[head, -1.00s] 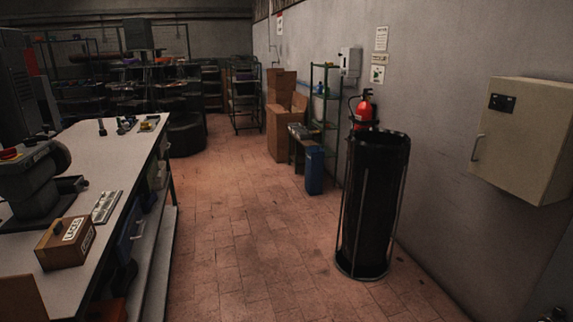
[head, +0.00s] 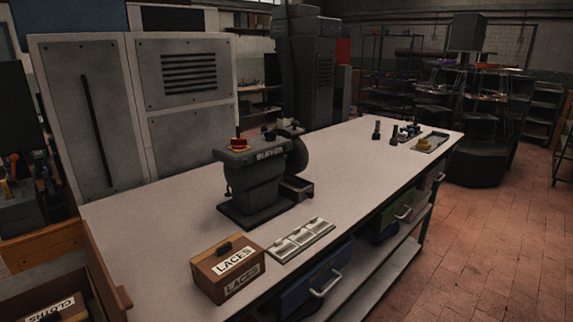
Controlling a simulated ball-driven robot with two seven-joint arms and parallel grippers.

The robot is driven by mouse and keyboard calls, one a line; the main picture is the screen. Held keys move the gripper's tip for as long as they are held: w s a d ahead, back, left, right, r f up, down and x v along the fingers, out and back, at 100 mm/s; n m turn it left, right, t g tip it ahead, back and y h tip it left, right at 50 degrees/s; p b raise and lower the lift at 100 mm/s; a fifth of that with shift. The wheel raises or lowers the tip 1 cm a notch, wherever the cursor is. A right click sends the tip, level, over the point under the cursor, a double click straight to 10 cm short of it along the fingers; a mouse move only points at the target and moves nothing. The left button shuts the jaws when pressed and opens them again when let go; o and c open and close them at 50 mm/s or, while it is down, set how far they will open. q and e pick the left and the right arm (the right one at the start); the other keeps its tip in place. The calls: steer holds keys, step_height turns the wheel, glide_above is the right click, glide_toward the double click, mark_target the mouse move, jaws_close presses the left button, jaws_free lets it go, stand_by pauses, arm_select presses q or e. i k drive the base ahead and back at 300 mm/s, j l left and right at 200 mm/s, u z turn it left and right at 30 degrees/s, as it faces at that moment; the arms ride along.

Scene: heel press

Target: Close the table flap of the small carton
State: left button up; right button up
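No carton is plainly recognisable in the head view. At the lower left, brown upright panels (head: 103,268) stand at the table's near left end, cut by the frame edge; they may be a carton's side or flap, but I cannot tell. Neither of my grippers is in view.
A dark bench machine (head: 255,180) with a red button stands on the table behind a flat metal tray (head: 301,240). Small tools and another tray (head: 431,142) lie at the far end. Grey cabinets (head: 135,110) stand behind. The brick floor (head: 490,230) at right is clear.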

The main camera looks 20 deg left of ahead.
mark_target(116, 301)
steer(key=i+u, duration=0.2)
steer(key=u, duration=0.25)
steer(key=i+l+u, duration=0.15)
steer(key=u, duration=0.3)
steer(key=i+l+u, duration=0.15)
steer(key=u, duration=0.3)
steer(key=i+l+u, duration=0.15)
steer(key=l+u, duration=0.2)
steer(key=u, duration=0.15)
steer(key=l+u, duration=0.25)
steer(key=u, duration=0.2)
steer(key=i+l+u, duration=0.1)
steer(key=l+u, duration=0.2)
steer(key=u, duration=0.15)
steer(key=l+u, duration=0.3)
steer(key=i+l, duration=0.05)
steer(key=l, duration=0.1)
